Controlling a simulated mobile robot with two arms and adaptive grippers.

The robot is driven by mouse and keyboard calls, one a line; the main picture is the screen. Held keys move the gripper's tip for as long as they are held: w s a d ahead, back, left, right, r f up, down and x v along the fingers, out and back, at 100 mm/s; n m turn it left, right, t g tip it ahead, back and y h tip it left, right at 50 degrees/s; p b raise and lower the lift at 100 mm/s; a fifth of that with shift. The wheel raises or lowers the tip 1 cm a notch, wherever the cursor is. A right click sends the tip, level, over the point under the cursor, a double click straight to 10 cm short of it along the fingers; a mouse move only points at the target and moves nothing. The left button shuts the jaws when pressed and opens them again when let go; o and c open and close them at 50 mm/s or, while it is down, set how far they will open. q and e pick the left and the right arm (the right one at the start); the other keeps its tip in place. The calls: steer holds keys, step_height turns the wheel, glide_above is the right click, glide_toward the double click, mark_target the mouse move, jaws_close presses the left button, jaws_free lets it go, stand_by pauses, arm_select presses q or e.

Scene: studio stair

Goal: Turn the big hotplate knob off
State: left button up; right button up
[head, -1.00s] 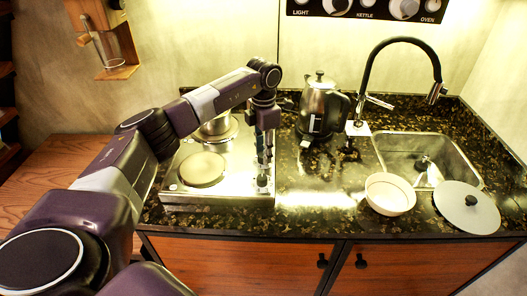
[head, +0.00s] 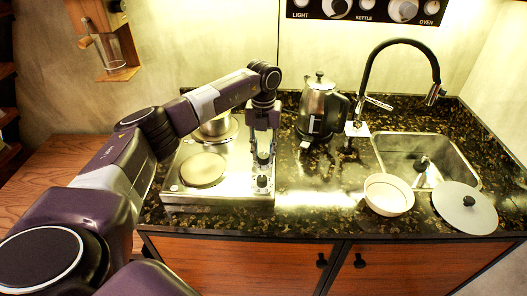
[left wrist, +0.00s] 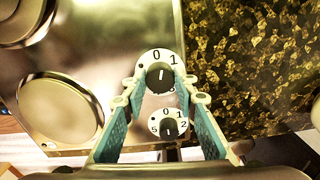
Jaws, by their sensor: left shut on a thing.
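The steel hotplate (head: 228,180) stands on the counter, with two black knobs along its right side. In the left wrist view the rear knob (left wrist: 160,76) sits between my fingertips, on a white dial marked 0 and 1. The front knob (left wrist: 168,128) is clear of the fingertips and shows below, between the finger bases; it also shows in the head view (head: 262,182). My left gripper (head: 262,161) points down and is shut on the rear knob. The rear knob's pointer looks roughly upward near 0 and 1; its exact setting is unclear. My right gripper is out of view.
A bare front plate (head: 202,169) lies left of the knobs; a metal pot (head: 216,127) stands behind it. A kettle (head: 318,108) stands right of the gripper. A bowl (head: 388,195), a lid (head: 465,207) and the sink (head: 428,158) are farther right.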

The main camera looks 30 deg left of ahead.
mark_target(263, 155)
arm_select(q)
steer(key=shift+w+a+r+n, duration=0.1)
steer(key=shift+n, duration=1.5)
steer(key=o, duration=1.1)
steer(key=shift+o, duration=0.2)
step_height(263, 155, up, 12)
